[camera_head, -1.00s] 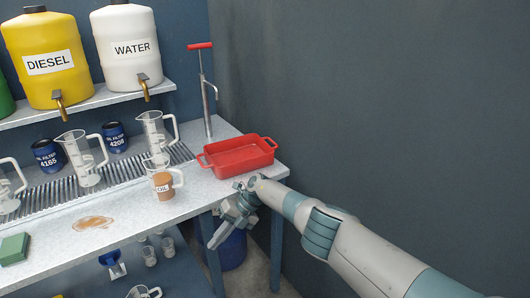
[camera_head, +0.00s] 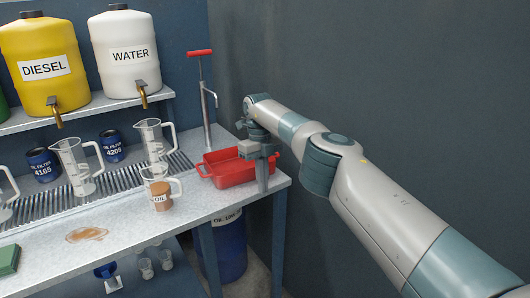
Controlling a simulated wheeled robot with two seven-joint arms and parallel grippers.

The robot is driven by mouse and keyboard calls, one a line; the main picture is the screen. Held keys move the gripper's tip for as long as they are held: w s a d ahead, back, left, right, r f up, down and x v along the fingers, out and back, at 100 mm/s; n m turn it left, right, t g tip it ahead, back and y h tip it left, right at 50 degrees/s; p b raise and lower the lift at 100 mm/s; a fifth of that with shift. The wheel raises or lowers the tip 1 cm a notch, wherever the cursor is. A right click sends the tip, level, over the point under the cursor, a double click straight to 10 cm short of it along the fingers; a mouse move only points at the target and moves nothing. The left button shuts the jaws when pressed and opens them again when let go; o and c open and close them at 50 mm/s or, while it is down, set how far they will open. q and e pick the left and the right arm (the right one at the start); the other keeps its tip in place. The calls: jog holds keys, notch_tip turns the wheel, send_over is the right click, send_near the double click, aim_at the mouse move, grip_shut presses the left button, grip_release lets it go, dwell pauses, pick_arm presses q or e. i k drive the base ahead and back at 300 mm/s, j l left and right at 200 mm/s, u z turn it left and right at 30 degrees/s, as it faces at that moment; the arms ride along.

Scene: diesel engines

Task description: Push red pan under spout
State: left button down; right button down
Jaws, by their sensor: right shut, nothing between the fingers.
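The red pan (camera_head: 228,173) sits on the workbench near its right end. The hand pump (camera_head: 205,110) stands behind the pan, with a red T-handle and a thin curved spout (camera_head: 212,95). The spout's tip is behind and to the left of the pan's middle. My right gripper (camera_head: 262,188) points down at the pan's right end, its fingers shut and empty. It hides the pan's right end, and I cannot tell whether it touches the pan. My left gripper is not in view.
An OIL cup (camera_head: 160,195) and clear measuring jugs (camera_head: 75,165) stand left of the pan. Yellow DIESEL (camera_head: 42,65) and white WATER (camera_head: 125,55) containers sit on the shelf above. The workbench (camera_head: 215,210) ends just right of the pan, beside a dark wall.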

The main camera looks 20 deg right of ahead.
aim_at(226, 170)
jog(key=i, duration=0.9)
